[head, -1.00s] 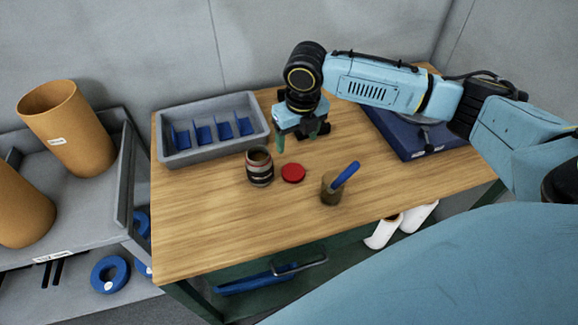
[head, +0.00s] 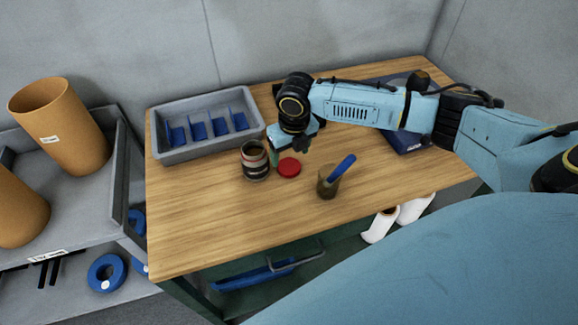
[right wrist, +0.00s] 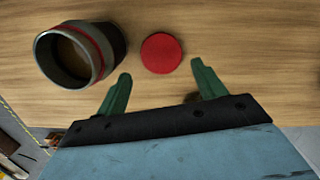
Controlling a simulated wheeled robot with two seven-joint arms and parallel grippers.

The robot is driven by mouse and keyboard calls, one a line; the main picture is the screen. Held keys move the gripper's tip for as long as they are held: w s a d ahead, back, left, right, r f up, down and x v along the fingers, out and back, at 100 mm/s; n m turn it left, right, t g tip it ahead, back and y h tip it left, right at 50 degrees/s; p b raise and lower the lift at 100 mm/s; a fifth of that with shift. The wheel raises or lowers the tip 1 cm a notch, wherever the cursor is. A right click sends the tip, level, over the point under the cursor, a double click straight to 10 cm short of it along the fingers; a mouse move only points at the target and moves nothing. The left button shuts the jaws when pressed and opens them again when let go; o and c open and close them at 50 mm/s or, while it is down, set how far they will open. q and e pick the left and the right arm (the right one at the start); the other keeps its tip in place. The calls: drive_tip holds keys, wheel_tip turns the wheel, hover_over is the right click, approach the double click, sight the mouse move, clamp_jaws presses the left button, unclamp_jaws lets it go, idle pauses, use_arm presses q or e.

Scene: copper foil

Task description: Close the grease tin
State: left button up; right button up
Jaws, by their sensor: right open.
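The grease tin (head: 256,162) stands upright and open on the wooden table; its dark round mouth also shows in the right wrist view (right wrist: 75,55). Its red lid (head: 289,167) lies flat on the table just right of the tin, apart from it, and is whole in the right wrist view (right wrist: 161,53). My right gripper (head: 285,155) is above the table at the lid's far side. In the right wrist view its green fingers (right wrist: 160,88) are spread and empty, with the lid ahead of and between them. My left gripper is not in view.
A brown cup with a blue-handled tool (head: 328,186) stands right of the lid. A grey bin with blue dividers (head: 205,125) is at the back left. A dark blue case (head: 408,140) lies behind my right arm. The front of the table is clear.

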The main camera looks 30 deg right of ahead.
sight(289, 166)
drive_tip(key=f, duration=0.5)
drive_tip(key=shift+w+d+f, duration=0.1)
drive_tip(key=shift+w+d, duration=0.05)
drive_tip(key=shift+w, duration=0.25)
drive_tip(key=shift+c, duration=0.3)
drive_tip(key=c, duration=0.7)
